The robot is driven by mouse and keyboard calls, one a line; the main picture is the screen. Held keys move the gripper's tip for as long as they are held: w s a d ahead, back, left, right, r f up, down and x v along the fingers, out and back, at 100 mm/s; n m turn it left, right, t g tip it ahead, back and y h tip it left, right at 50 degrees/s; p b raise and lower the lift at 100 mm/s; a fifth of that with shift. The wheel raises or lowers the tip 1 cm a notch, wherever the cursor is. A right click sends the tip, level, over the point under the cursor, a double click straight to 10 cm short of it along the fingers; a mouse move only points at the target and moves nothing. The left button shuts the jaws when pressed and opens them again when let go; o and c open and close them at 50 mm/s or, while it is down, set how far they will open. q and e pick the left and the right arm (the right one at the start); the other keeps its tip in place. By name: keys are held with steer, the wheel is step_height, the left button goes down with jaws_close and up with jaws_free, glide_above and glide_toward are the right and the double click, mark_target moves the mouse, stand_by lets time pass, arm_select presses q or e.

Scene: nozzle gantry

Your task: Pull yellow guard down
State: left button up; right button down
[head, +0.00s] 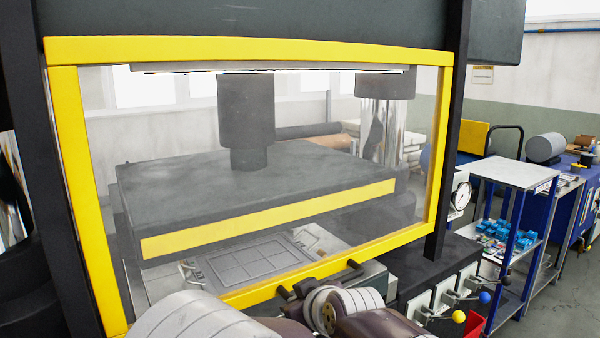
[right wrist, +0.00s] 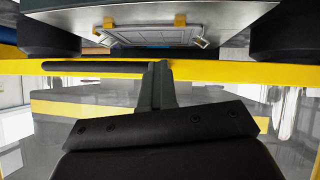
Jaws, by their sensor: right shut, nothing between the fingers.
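The yellow guard (head: 250,48) is a yellow frame with a clear pane, standing in front of the press opening in the head view. Its lower bar crosses in front of the press bed, and the bar also shows in the right wrist view (right wrist: 225,72). A black bar handle (right wrist: 100,66) runs along that lower bar. My right gripper (right wrist: 160,70) is shut and empty, its fingertips at the right end of the handle in the wrist view; I cannot tell whether they touch it. In the head view my arm hides the handle's middle. My left gripper is out of view.
Behind the pane are a dark press plate (head: 240,185) with a yellow edge and a grey panel (head: 255,262) on the bed. Levers with coloured knobs (head: 458,316) stand at lower right. A shelf cart (head: 515,172) with blue parts is farther right.

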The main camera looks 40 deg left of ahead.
arm_select(q)
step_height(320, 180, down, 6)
steer(key=b, duration=0.4)
steer(key=shift+b, duration=0.35)
arm_select(e)
step_height(320, 180, down, 7)
steer(key=shift+w+f, duration=0.15)
steer(key=shift+f, duration=0.05)
steer(key=shift+r, duration=0.1)
